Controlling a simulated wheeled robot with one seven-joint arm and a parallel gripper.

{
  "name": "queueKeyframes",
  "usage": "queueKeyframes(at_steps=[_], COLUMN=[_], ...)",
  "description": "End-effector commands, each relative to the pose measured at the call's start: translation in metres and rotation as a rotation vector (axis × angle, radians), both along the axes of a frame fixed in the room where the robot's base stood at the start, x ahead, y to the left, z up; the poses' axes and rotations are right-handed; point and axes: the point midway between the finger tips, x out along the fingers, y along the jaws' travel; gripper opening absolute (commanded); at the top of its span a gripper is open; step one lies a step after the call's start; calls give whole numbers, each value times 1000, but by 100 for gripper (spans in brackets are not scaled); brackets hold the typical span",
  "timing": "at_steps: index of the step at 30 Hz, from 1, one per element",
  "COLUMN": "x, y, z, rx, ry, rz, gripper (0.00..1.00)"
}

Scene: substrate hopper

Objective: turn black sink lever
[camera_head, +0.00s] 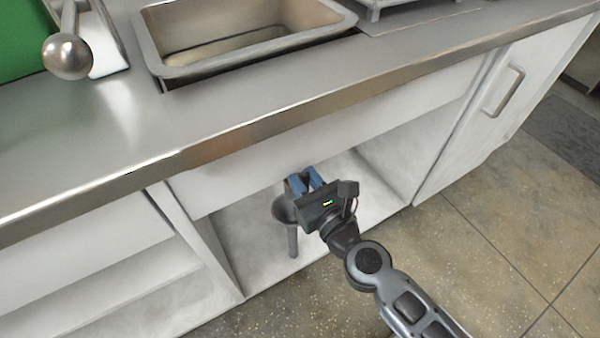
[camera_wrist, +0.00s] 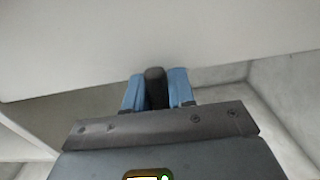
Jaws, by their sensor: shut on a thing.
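My gripper (camera_head: 307,180) reaches into the open compartment under the sink. In the wrist view my gripper (camera_wrist: 157,92) has its two blue fingers closed on the black lever (camera_wrist: 155,88), a dark rounded bar between them. In the head view the lever is hidden by the fingers and gripper body. A dark round fitting with a grey pipe (camera_head: 292,240) hangs just left of the gripper. The sink basin (camera_head: 250,65) is set in the steel counter above.
The steel counter edge (camera_head: 290,122) and a white panel hang over the gripper. A cabinet door with a handle (camera_head: 503,92) stands to the right. A steel ball-ended lever (camera_head: 67,56) is at upper left. The floor in front is clear.

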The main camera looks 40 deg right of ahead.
Motion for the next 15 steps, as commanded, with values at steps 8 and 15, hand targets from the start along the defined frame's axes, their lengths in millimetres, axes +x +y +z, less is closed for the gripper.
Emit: queueKeyframes(at_steps=[8,15], x=[-1,-1], y=[0,0], z=[-2,-1], rx=[1,0], ry=[3,2], rz=[-1,-1], gripper=[44,45])
